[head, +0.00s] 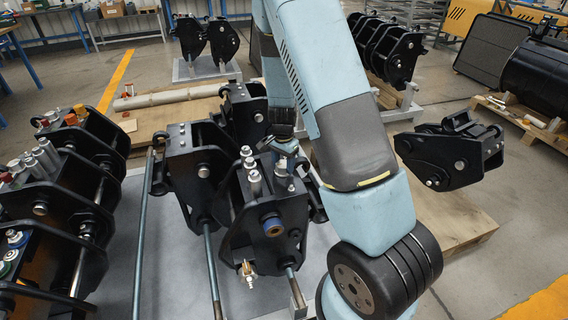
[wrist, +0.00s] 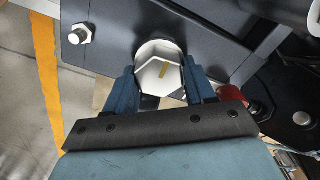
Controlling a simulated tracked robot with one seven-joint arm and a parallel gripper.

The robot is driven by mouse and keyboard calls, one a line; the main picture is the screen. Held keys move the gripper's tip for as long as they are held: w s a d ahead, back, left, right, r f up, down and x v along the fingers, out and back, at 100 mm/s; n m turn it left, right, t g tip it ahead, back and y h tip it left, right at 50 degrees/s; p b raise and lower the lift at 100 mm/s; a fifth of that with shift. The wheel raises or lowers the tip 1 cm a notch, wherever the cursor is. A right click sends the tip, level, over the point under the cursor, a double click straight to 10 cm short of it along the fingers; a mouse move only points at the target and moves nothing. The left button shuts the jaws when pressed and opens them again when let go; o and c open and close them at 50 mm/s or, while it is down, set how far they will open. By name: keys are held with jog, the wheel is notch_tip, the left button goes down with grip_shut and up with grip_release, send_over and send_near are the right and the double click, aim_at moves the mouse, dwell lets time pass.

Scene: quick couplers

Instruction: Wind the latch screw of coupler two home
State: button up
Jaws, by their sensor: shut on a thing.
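The latch screw (wrist: 152,80) shows in the wrist view as a pale hex head with a yellow mark, set in a round seat on a dark coupler plate (wrist: 110,20). My gripper (wrist: 160,72) has its two blue fingers on either side of the head and is shut on it. In the head view my gripper (head: 287,150) reaches down to the top of the nearest middle coupler (head: 268,222), a black body with a blue-ringed pin and a brass fitting. My arm hides part of this coupler. I cannot read a number on it.
Another black coupler (head: 192,165) stands close behind on the grey table (head: 170,285), with long rods beside it. More couplers (head: 70,190) crowd the left. One coupler (head: 450,155) is at the right. In the wrist view a bolt (wrist: 80,34) and a red cap (wrist: 232,92) are near my fingers.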

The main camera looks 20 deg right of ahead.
aim_at(283, 163)
jog(key=shift+w+r+m, duration=0.1)
jog(key=shift+w+m, duration=0.1)
jog(key=shift+m, duration=0.3)
jog(key=o, duration=0.9)
jog(key=shift+s, duration=0.1)
jog(key=shift+o, duration=0.2)
notch_tip(283, 163, up, 14)
jog(key=shift+f, duration=0.2)
